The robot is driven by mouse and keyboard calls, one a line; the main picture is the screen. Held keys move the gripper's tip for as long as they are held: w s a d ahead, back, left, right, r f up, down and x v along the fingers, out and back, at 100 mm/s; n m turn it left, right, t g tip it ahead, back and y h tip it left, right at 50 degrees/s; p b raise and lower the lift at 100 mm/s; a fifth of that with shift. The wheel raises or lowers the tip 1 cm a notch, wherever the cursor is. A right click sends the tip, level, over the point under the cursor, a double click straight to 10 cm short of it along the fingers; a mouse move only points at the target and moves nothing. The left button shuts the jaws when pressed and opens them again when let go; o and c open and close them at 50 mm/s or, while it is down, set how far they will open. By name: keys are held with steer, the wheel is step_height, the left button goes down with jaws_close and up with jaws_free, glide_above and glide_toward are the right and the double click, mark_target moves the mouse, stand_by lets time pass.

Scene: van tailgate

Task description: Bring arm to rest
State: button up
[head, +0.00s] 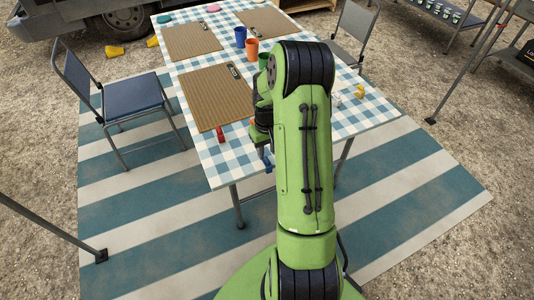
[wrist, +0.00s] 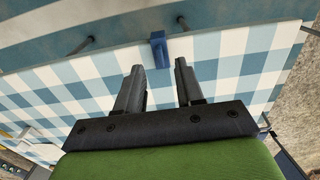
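My green arm reaches out over the near end of the table (head: 208,160), which has a blue and white checked cloth. My gripper (wrist: 158,72) shows in the wrist view with its two dark fingers apart and nothing between them. Beyond the fingertips a small blue object (wrist: 159,50) sits at the table's edge.
On the table are brown clipboards (head: 215,95), a blue cup (head: 240,36), an orange cup (head: 252,49), a red item (head: 220,134) and a yellow item (head: 360,91). A blue chair (head: 132,97) stands left, a grey chair (head: 354,28) right. The striped mat (head: 150,215) is clear in front.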

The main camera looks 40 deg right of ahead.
step_height(320, 180, up, 12)
steer(key=p, duration=0.3)
steer(key=shift+r, duration=0.2)
steer(key=s+a+r+n+t+h+p, duration=0.1)
steer(key=s+a+r+n+t+p, duration=0.3)
steer(key=a+r, duration=1)
steer(key=s+a+r, duration=0.2)
steer(key=s, duration=0.2)
steer(key=s+a+r+t, duration=0.1)
steer(key=s+a+r, duration=0.1)
steer(key=s, duration=0.3)
steer(key=s+a+r+y, duration=0.1)
steer(key=s+a+r, duration=0.1)
steer(key=s+a, duration=0.2)
steer(key=shift+s+r+m+t+p, duration=0.3)
steer(key=shift+s+m+p, duration=0.15)
steer(key=shift+s, duration=0.1)
